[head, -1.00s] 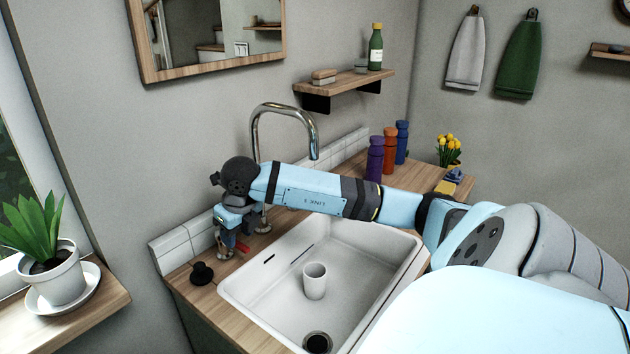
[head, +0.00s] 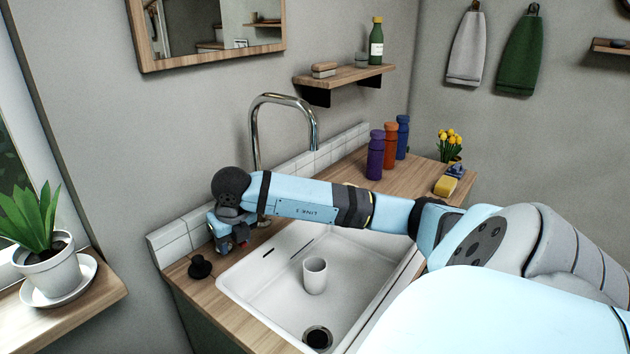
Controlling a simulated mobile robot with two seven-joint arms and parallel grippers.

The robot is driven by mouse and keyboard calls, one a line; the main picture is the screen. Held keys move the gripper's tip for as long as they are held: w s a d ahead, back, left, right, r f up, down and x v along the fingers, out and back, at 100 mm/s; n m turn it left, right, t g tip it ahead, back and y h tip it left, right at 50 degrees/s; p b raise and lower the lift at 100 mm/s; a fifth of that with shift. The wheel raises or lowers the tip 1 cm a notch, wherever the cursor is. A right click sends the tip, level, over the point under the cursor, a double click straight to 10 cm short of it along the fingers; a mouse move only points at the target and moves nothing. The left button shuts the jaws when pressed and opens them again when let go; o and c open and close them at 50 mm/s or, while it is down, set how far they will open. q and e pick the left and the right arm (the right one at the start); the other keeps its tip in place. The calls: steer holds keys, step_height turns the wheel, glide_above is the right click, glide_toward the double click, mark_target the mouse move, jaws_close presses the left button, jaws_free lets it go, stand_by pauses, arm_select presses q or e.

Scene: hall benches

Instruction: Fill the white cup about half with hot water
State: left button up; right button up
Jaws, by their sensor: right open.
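The white cup (head: 315,277) stands upright in the white sink (head: 262,283), behind the drain. From this angle I cannot see whether there is water in it. The chrome tap (head: 254,131) arches over the sink's back edge. No stream shows below its spout. My right gripper (head: 232,246) is open and points down at the counter behind the sink's left corner, left of the tap's base. My left gripper is out of view.
A black stopper-like knob (head: 200,267) stands left of the sink. Purple (head: 375,156), orange (head: 390,147) and blue (head: 402,137) bottles stand on the counter at the back right. A yellow sponge (head: 446,186) lies near them. My right forearm crosses above the sink.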

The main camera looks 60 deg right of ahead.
steer(key=shift+w+a+m, duration=0.1)
steer(key=shift+a+m, duration=0.2)
steer(key=shift+m, duration=0.2)
steer(key=shift+w+a+r+m, duration=0.15)
steer(key=shift+a+m, duration=0.15)
steer(key=shift+m, duration=0.2)
steer(key=shift+f, duration=0.2)
steer(key=shift+d+f+n+b, duration=0.1)
steer(key=shift+d+n+b, duration=0.3)
steer(key=shift+n, duration=0.2)
steer(key=shift+s+d+n, duration=0.3)
steer(key=shift+d+n, duration=0.15)
steer(key=shift+n, duration=0.25)
stand_by(0.3)
